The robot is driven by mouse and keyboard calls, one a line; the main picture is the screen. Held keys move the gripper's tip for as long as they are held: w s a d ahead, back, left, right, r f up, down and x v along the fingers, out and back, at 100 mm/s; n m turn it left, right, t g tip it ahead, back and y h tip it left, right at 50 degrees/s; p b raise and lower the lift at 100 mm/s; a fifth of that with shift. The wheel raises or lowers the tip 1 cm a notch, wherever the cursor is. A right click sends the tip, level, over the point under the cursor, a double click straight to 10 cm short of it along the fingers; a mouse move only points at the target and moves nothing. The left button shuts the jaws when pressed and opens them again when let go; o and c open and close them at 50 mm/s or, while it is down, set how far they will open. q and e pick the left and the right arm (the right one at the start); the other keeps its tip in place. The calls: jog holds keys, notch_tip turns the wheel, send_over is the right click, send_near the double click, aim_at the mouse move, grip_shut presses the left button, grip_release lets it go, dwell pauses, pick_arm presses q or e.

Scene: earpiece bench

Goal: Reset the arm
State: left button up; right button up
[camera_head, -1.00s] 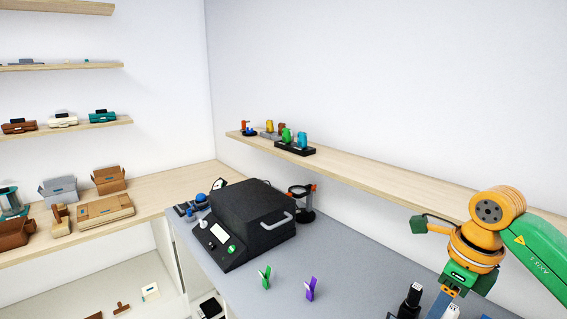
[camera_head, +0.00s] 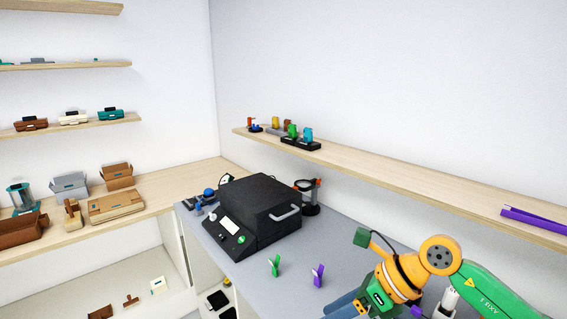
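My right arm comes in from the lower right, green and orange, with its wrist (camera_head: 392,281) low over the right part of the grey bench (camera_head: 262,283). Blue-grey parts at its end reach to the bottom edge of the picture. Its fingertips are not clearly shown, so I cannot tell whether the gripper is open or shut, or whether it holds anything. My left arm and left gripper are not in view.
A black machine (camera_head: 254,214) with a handle stands on the bench. A green clip (camera_head: 275,265) and a purple clip (camera_head: 318,275) stand before it. A wall shelf (camera_head: 400,182) holds small coloured items and a purple strip (camera_head: 537,221). Shelves with boxes (camera_head: 117,206) are at left.

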jog(key=s+a+r+m+t+y, duration=0.2)
jog(key=a+r+m+t+y, duration=0.2)
jog(key=a+r+m+y, duration=0.5)
jog(key=w+d+f+m+t+h, duration=0.1)
jog(key=w+d+m+t+h, duration=0.25)
jog(key=m+t, duration=0.5)
jog(key=w+d+f+m+t+h, duration=0.1)
jog(key=w+d+m+t+h, duration=0.3)
jog(key=m, duration=0.7)
jog(key=s+d+f+m+h, duration=0.2)
jog(key=d+f+m+h, duration=0.3)
jog(key=f+m+h, duration=0.2)
jog(key=s+d+f+m+g+h, duration=0.35)
jog(key=s+f+m+g, duration=0.2)
jog(key=f, duration=0.55)
jog(key=s+d+f+m+g+y, duration=0.1)
jog(key=s+f+m+g, duration=0.1)
jog(key=s+f+g, duration=0.55)
jog(key=s+f+m+g, duration=0.15)
jog(key=s+f, duration=0.25)
jog(key=s, duration=0.7)
notch_tip(320, 180, down, 22)
jog(key=s+g+b, duration=0.2)
jog(key=b, duration=0.4)
jog(key=s+d+f+b, duration=0.2)
jog(key=s+f+b, duration=0.2)
jog(key=s+f, duration=0.8)
jog(key=shift+d+f+n+g, duration=0.15)
jog(key=shift+f+n+g, duration=0.25)
jog(key=shift+f, duration=0.5)
